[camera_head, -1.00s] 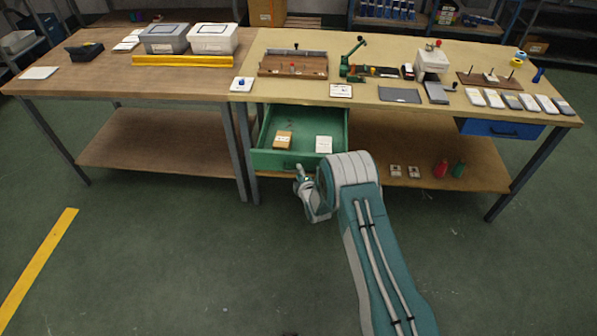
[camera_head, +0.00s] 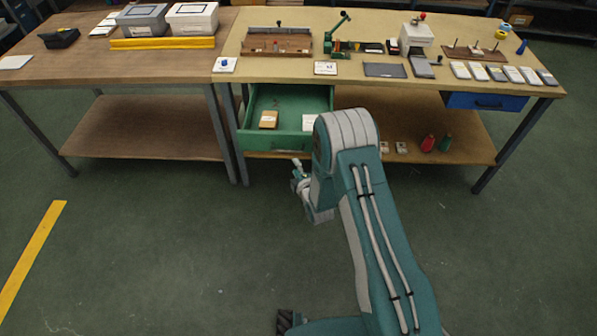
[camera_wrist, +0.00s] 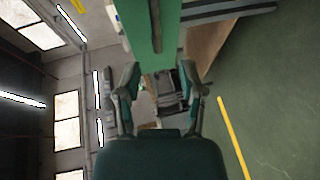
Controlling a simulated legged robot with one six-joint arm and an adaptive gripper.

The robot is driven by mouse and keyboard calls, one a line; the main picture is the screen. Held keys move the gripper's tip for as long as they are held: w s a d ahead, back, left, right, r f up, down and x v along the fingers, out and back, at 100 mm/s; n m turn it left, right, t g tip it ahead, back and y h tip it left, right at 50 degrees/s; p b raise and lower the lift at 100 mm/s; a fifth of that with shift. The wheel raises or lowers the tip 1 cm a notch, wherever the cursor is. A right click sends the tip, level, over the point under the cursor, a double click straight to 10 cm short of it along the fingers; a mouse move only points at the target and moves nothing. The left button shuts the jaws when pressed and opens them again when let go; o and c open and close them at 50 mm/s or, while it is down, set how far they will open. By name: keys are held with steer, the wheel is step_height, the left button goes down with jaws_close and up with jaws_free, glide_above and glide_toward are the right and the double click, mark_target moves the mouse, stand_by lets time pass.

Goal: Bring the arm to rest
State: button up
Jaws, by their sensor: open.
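My gripper (camera_wrist: 165,92) shows in the wrist view with its two fingers spread apart and nothing between them. In the head view my gripper (camera_head: 299,171) is small and partly hidden by my arm. It hangs low in front of the open green drawer (camera_head: 258,140), apart from the bench tops. My arm (camera_head: 365,210) reaches forward from the bottom of the head view and bends at the elbow. In the wrist view a green surface (camera_wrist: 140,30) lies beyond the fingers.
The light bench (camera_head: 370,72) carries fixtures and a row of cards. A wooden bench (camera_head: 110,70) stands at left. The lower shelf holds a red spool (camera_head: 428,143). The floor in front is free.

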steer(key=shift+v, duration=1.05)
steer(key=shift+r, duration=0.1)
steer(key=w+d+r+m+g+h, duration=0.1)
steer(key=d+r+m, duration=0.1)
steer(key=r, duration=0.5)
steer(key=w+d+r+m+g+h, duration=0.1)
steer(key=d+r+m, duration=0.15)
steer(key=r, duration=0.45)
steer(key=s+d+r+m+g+h, duration=0.1)
steer(key=s+d+r+m, duration=0.25)
steer(key=r, duration=0.35)
steer(key=s+d+r+m+g+h, duration=0.1)
steer(key=s+d+r+m, duration=0.1)
steer(key=s+r+m, duration=0.3)
steer(key=s+d+r+m+g, duration=0.1)
steer(key=s+d+r+m, duration=0.1)
steer(key=s, duration=0.7)
steer(key=s+d+r+m+g+h, duration=0.1)
steer(key=s+d+r+m+g, duration=0.1)
steer(key=s+r, duration=0.3)
steer(key=s+d+r+m+g, duration=0.2)
steer(key=s+r+m, duration=0.1)
steer(key=s, duration=1)
steer(key=shift+s+r+m+h, duration=0.25)
steer(key=shift+m+h, duration=0.05)
steer(key=shift+m, duration=0.3)
